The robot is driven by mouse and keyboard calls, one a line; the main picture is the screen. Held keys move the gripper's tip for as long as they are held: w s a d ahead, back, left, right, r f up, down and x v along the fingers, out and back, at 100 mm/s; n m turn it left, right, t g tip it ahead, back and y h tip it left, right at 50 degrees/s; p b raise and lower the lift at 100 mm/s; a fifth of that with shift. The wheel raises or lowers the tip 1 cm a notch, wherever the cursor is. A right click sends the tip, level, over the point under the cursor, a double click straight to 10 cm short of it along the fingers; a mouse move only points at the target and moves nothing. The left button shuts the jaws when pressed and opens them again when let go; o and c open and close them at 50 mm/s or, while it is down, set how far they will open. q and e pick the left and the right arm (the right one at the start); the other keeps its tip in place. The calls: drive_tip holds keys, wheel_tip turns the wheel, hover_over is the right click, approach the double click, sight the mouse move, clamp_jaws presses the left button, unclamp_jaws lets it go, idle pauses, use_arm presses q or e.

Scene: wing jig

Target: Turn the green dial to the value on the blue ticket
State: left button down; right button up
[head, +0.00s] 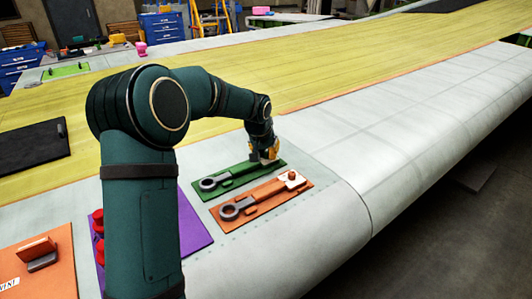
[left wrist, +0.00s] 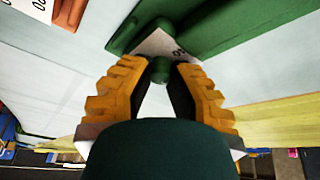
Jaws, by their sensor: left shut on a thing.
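The green board (head: 236,178) lies on the pale wing skin, with a grey ring-ended tool at its left end. My left gripper (head: 264,156) is over its right end and hides the dial in the head view. In the left wrist view, my left gripper's (left wrist: 161,78) yellow-orange fingers are shut on the green dial (left wrist: 160,68), a small round knob. The dial's white scale plate (left wrist: 158,45) shows part of a printed number beside the fingertips. The dial's pointer and full scale are hidden. I cannot make out a blue ticket in either view.
An orange board (head: 262,206) with a similar tool and an orange knob lies just in front of the green one. A purple board (head: 192,222) is behind my forearm. Another orange board (head: 40,268) is at lower left. A black mat (head: 30,146) lies left. The wing to the right is clear.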

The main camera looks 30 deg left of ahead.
idle(0.4)
use_arm(q)
drive_tip(key=c, duration=0.9)
unclamp_jaws()
drive_tip(key=shift+o, duration=0.2)
drive_tip(key=v, duration=1.2)
drive_tip(key=shift+w, duration=0.15)
